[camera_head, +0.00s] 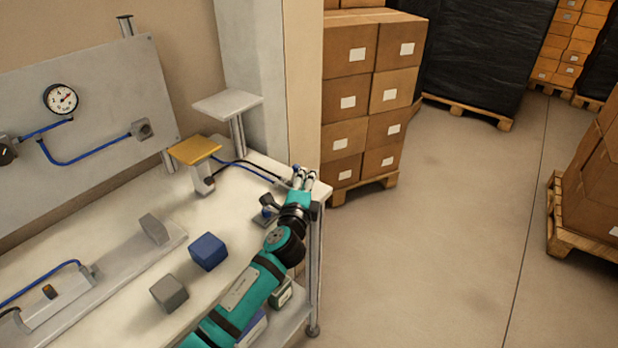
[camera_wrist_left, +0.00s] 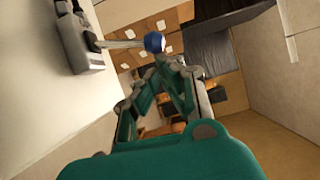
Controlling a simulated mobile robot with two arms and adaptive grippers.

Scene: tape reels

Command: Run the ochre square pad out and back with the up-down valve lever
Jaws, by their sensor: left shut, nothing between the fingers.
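The ochre square pad (camera_head: 195,149) sits on a short grey actuator near the back of the bench, left of and apart from a pale square plate on a post. My left gripper (camera_head: 304,175) is at the bench's right end, shut and empty. In the left wrist view, a valve block (camera_wrist_left: 84,52) carries a metal lever (camera_wrist_left: 122,43) with a blue ball end. The ball (camera_wrist_left: 153,42) is just beyond the gripper's fingertips (camera_wrist_left: 172,62); whether they touch is unclear. In the head view, my gripper and arm hide most of this valve. My right gripper is out of view.
The pale plate (camera_head: 228,104) stands behind the pad. A small dark control with a blue part (camera_head: 267,212) stands beside my left wrist. A blue block (camera_head: 208,251) and a grey block (camera_head: 169,293) lie on the bench (camera_head: 120,310). Stacked cartons (camera_head: 347,95) stand beyond; open floor lies right.

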